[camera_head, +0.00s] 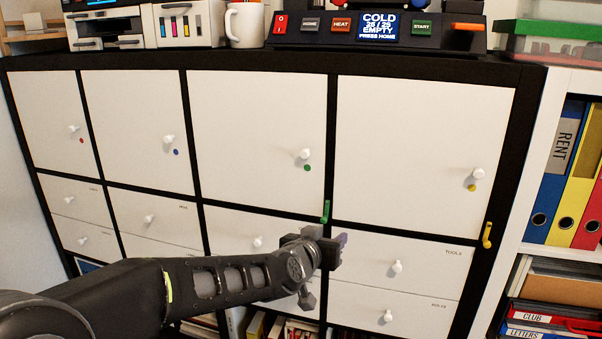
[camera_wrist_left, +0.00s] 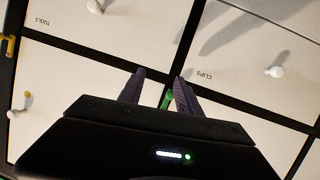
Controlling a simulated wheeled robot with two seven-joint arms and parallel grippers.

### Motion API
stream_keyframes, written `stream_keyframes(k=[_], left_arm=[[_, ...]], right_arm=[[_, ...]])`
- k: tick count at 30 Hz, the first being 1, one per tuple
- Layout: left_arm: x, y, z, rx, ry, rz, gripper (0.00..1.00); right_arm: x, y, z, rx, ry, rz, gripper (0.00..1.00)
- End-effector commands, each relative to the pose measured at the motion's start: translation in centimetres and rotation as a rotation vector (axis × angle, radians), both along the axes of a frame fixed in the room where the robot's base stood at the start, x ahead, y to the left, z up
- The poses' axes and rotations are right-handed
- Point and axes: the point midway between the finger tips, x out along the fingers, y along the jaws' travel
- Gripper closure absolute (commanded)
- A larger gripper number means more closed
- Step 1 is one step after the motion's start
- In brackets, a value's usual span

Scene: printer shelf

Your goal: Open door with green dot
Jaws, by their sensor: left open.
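The door with the green dot (camera_head: 258,120) is the third from the left in the upper row and is shut. Its white knob (camera_head: 305,154) sits just above the green dot (camera_head: 307,168). A green latch (camera_head: 325,211) is on the black frame at the door's lower right corner. My left gripper (camera_head: 341,239) is just below that latch, open, in front of the lower drawers. In the left wrist view the green latch (camera_wrist_left: 167,98) shows between the two open fingers (camera_wrist_left: 157,76); I cannot tell if they touch it. The gripper body hides the door's knob there.
A yellow latch (camera_head: 487,235) is by the yellow-dot door (camera_head: 425,135). The TOOLS drawer (camera_head: 420,256) and its knob (camera_head: 396,267) are right of my gripper. A mug (camera_head: 244,24) and a control panel (camera_head: 375,32) stand on top.

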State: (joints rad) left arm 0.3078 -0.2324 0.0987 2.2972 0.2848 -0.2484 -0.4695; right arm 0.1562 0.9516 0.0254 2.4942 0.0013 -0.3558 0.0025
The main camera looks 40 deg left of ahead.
Motion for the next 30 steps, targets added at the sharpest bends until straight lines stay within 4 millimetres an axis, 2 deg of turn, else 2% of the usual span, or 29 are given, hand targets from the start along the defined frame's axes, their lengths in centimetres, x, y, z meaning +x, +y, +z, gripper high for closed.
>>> stream_keyframes(k=[1, 3, 6, 9, 12, 22, 26, 30], left_arm=[[-1.0, 1.5, 3.4, 0.041, -0.070, 0.029, 0.59], [-2.5, 3.0, 7.8, 0.092, -0.145, 0.062, 0.59], [-4.9, 4.3, 12.8, 0.154, -0.232, 0.100, 0.59], [-6.4, 4.9, 15.6, 0.190, -0.279, 0.122, 0.59], [-7.0, 5.1, 16.6, 0.205, -0.295, 0.130, 0.59], [-6.9, 5.1, 16.7, 0.204, -0.295, 0.130, 0.59], [-6.2, 5.3, 16.6, 0.202, -0.294, 0.128, 0.59], [-4.6, 5.8, 16.6, 0.200, -0.292, 0.127, 0.59]], right_arm=[[0.1, 0.0, -0.8, 0.001, -0.001, 0.001, 1.00], [0.1, 0.0, -1.2, 0.002, -0.003, 0.001, 1.00], [0.1, 0.1, -1.6, 0.002, -0.004, 0.002, 1.00], [0.2, 0.1, -1.8, 0.003, -0.006, 0.002, 1.00], [0.2, 0.1, -1.8, 0.003, -0.007, 0.002, 1.00], [0.2, 0.1, -1.7, 0.003, -0.007, 0.002, 1.00], [0.2, 0.1, -1.6, 0.003, -0.007, 0.002, 1.00], [0.2, 0.1, -1.3, 0.003, -0.006, 0.002, 1.00]])
